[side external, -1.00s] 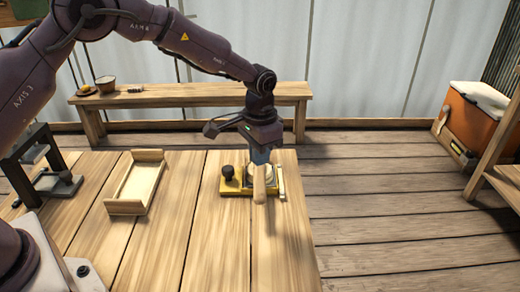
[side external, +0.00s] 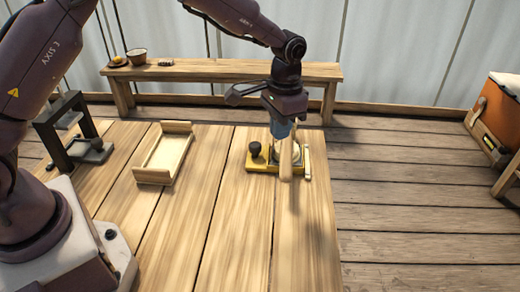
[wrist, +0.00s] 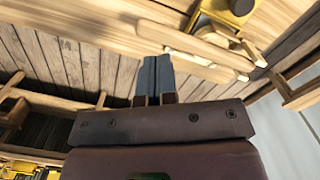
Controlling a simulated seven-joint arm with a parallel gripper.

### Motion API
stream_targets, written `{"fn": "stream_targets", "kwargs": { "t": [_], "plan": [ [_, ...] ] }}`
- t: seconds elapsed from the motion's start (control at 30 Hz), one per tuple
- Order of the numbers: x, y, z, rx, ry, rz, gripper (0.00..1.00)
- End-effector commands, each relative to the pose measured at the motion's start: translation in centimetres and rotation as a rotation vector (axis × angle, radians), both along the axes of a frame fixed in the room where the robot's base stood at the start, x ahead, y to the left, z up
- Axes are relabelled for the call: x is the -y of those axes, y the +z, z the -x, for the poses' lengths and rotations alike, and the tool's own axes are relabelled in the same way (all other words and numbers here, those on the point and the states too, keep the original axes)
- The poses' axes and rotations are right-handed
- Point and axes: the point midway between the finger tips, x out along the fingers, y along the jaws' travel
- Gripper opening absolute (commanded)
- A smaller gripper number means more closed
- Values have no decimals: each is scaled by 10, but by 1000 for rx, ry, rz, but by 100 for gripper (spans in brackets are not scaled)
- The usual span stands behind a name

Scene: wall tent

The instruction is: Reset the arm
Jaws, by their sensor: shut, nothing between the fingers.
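My gripper (side external: 281,132) points down above the far right end of the wooden table (side external: 225,235). Its blue-grey fingers are closed together, and they also show shut in the wrist view (wrist: 155,78). A yellow tray (side external: 263,166) lies on the table below, with a dark round knob (side external: 254,149) at its left. A pale upright wooden piece (side external: 286,162) appears just below the fingers, in front of the tray. A round pale item behind it is partly hidden.
An open wooden tray (side external: 163,158) lies left on the table. A dark metal frame (side external: 70,135) stands farther left. A bench (side external: 225,72) with a cup (side external: 137,56) runs along the wall. An orange box (side external: 500,115) stands at the right. The table's front is clear.

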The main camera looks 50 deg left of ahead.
Motion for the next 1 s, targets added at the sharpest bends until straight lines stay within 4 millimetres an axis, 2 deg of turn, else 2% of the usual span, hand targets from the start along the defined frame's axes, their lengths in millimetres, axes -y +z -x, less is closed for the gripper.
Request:
{"fn": "stream_targets", "kwargs": {
  "t": [0.27,0.4,0.5,0.63,0.8,0.9,1.0],
  "plan": [
    [-23,70,74,53,65,-4,0],
    [-37,106,119,118,105,0,0],
    [-46,127,152,170,133,6,0],
    [-55,146,195,250,168,18,0],
    [-65,159,243,363,209,37,0],
    [-68,165,261,428,223,46,0],
    [-70,173,270,484,231,53,0]
  ]
}}
